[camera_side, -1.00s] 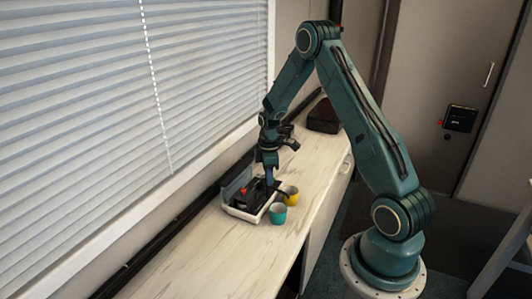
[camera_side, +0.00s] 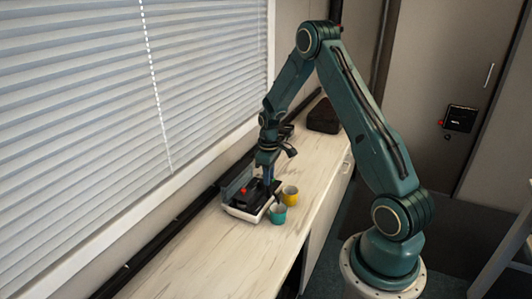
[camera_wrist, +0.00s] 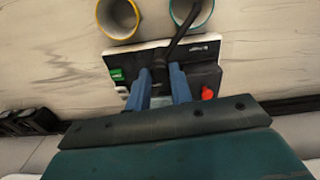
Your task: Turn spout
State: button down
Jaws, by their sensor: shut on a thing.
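A small dispenser (camera_side: 247,207) with a white base and dark top stands on the counter by the window. In the wrist view its dark top carries a black spout (camera_wrist: 179,43). The spout reaches out over the teal cup (camera_wrist: 190,13), which stands beside the yellow cup (camera_wrist: 118,17). The teal cup (camera_side: 278,213) and yellow cup (camera_side: 290,195) stand just right of the dispenser. My gripper (camera_wrist: 160,74) points down with its blue fingers shut on the spout's base. In the side view my gripper (camera_side: 268,191) partly hides the spout.
A dark case (camera_side: 323,116) lies at the counter's far end. The counter (camera_side: 203,246) is clear in front of the dispenser. Window blinds (camera_side: 110,100) run along the left.

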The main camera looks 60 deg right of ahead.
jog(key=c, duration=1.3)
grip_release()
jog(key=shift+o, duration=0.2)
jog(key=shift+r, duration=0.15)
notch_tip(320, 180, up, 14)
